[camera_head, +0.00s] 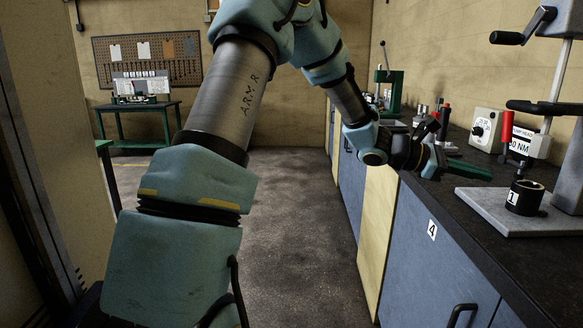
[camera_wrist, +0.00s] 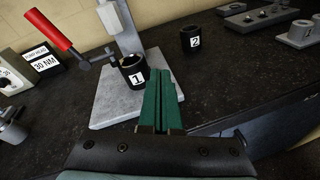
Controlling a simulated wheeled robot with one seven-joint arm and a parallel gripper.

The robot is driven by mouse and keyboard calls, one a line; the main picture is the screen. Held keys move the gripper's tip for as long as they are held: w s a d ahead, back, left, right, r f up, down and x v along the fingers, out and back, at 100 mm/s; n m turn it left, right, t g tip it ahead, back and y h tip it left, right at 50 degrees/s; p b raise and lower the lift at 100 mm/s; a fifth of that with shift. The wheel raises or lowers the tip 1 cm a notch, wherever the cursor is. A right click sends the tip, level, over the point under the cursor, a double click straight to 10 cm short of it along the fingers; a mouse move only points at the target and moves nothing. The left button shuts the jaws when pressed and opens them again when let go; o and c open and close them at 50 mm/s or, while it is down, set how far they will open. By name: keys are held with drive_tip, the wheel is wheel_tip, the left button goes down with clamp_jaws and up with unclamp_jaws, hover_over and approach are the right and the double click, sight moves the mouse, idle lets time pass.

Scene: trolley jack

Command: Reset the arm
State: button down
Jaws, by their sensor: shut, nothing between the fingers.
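My arm reaches forward and to the right in the head view, and its end hangs over the dark worktop (camera_head: 452,215). My gripper (camera_head: 480,172) has green fingers, which point right, toward the press with the grey base plate (camera_head: 480,208). In the wrist view my gripper (camera_wrist: 160,78) is shut, with the two green fingers side by side and nothing between them. The fingers appear in front of the grey plate (camera_wrist: 110,108), just right of the black cup labelled 1 (camera_wrist: 135,74). I cannot tell whether they touch anything.
Cup 1 (camera_head: 524,196) stands on the press plate. A cup labelled 2 (camera_wrist: 190,38) stands farther along the worktop. A red-handled tool (camera_wrist: 52,32) and a 30 NM display (camera_wrist: 42,60) are at the left. The floor aisle (camera_head: 300,230) left of the blue cabinets is clear.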

drive_tip(key=s+a+f+m+t+y, duration=0.1)
drive_tip(key=a+f+m+y, duration=0.3)
drive_tip(key=a, duration=1.2)
drive_tip(key=s+a+f+m+t+y, duration=0.1)
drive_tip(key=a+f+m+y, duration=0.3)
drive_tip(key=a, duration=1.2)
drive_tip(key=s+a+f+m+t+y, duration=0.2)
drive_tip(key=a+y, duration=0.5)
drive_tip(key=a, duration=0.8)
wheel_tip(320, 180, down, 3)
drive_tip(key=shift+a+r+m+t, duration=0.15)
drive_tip(key=shift+a+m+t, duration=0.25)
drive_tip(key=shift+m+t, duration=0.55)
drive_tip(key=shift+m+g, duration=0.25)
